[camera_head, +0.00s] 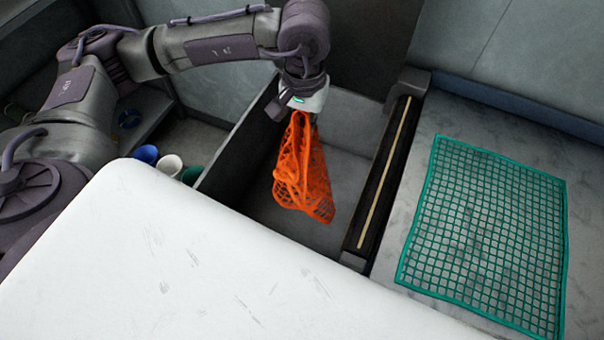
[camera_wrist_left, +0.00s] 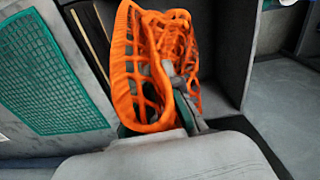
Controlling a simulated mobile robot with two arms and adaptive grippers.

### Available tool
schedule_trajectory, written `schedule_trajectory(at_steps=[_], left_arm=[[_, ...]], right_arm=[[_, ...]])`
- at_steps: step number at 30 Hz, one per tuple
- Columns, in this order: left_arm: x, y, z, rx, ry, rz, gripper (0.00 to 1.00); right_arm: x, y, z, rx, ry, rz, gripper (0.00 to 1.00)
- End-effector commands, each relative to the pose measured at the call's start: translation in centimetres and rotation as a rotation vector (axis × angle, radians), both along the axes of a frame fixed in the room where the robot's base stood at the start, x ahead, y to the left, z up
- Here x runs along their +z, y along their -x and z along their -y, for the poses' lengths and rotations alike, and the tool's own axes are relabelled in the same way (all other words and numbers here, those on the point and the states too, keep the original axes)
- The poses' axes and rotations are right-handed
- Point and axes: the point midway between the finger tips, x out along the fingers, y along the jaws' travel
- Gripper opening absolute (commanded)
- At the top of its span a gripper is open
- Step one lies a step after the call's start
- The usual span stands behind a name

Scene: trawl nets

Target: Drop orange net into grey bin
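The orange net (camera_head: 304,172) hangs bunched from my left gripper (camera_head: 302,108) in the head view. It is over the opening of the grey bin (camera_head: 232,148), and I cannot tell how far it is below the rim. In the left wrist view the orange net (camera_wrist_left: 150,65) covers most of my left gripper (camera_wrist_left: 186,100), whose fingers are pinched on it. The bin's inside wall (camera_wrist_left: 222,50) shows behind the net there. My right gripper is in neither view.
A green net (camera_head: 487,232) lies flat on a grey surface to the right of the bin. A black bar with a pale strip (camera_head: 384,172) runs along the bin's right side. A white surface (camera_head: 170,265) fills the front. Several cups (camera_head: 169,166) stand left of the bin.

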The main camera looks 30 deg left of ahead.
Motion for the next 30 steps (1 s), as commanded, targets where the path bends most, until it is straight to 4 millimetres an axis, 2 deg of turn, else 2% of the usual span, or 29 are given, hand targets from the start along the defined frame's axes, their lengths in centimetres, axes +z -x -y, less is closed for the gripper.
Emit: schedule_trajectory(at_steps=[1,3,9,15,21,30], left_arm=[[-0.8,-1.6,-0.1,0.046,0.002,-0.003,0.00],[-1.0,-3.7,-0.4,0.112,0.003,-0.004,0.00],[-1.9,-9.1,-2.5,0.324,0.003,-0.008,0.00],[-4.4,-12.6,-5.6,0.549,0.001,-0.010,0.00],[-6.9,-13.7,-7.8,0.692,0.000,-0.005,0.00],[-9.7,-13.8,-8.2,0.719,0.001,-0.003,0.00]], right_arm=[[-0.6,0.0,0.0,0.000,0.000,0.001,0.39],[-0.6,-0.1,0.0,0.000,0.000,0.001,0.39],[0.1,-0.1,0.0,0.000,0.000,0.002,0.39],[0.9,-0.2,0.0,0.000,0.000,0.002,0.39],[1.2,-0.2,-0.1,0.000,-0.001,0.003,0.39],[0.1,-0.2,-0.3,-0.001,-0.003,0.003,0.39]])
